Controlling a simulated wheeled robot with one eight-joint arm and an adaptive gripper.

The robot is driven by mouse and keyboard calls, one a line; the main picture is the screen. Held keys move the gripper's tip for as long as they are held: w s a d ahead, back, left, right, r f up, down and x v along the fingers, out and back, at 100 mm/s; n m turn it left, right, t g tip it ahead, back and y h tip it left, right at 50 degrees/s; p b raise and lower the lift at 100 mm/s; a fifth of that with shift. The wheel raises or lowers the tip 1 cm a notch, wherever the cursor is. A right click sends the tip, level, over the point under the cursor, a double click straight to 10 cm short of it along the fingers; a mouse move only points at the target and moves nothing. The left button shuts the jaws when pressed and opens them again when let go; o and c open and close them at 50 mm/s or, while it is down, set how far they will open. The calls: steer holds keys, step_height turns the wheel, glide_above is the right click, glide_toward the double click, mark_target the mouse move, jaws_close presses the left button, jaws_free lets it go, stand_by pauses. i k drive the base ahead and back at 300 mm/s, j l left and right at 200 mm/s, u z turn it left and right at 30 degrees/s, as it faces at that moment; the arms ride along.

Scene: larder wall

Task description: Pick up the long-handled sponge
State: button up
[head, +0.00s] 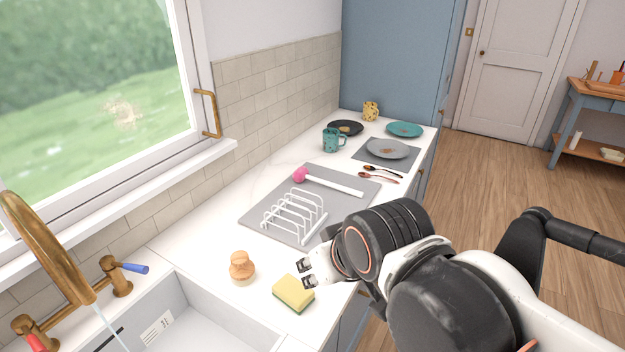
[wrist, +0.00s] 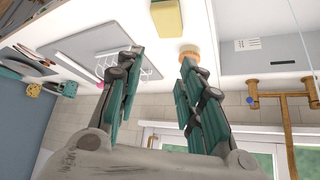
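The long-handled sponge (head: 335,184) has a round pink head and a white handle. In the head view it lies on the grey mat (head: 262,224), behind the white rack. My gripper (head: 306,273) is above the counter's front part, near the yellow sponge and well short of the long-handled sponge. In the wrist view my gripper (wrist: 160,65) has its two fingers spread wide apart with nothing between them.
The white rack (head: 294,216) stands on the mat. A yellow sponge (head: 293,293) and a wooden brush (head: 242,267) are on the near counter, beside the sink (head: 205,330). A teal mug (head: 333,140), plates (head: 388,149) and spoons (head: 378,177) are farther back.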

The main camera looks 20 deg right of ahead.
mark_target(302, 173)
steer(key=i+l, duration=0.15)
steer(key=l, duration=0.25)
steer(key=i+l, duration=0.15)
steer(key=l, duration=0.25)
steer(key=i+l, duration=0.15)
steer(key=l, duration=0.25)
steer(key=i+l, duration=0.15)
steer(key=l, duration=0.2)
steer(key=i+l+u, duration=0.1)
steer(key=l, duration=0.3)
steer(key=i+l, duration=0.2)
steer(key=l, duration=0.2)
steer(key=i+l, duration=0.15)
steer(key=l, duration=0.25)
steer(key=i+l, duration=0.15)
steer(key=l, duration=0.25)
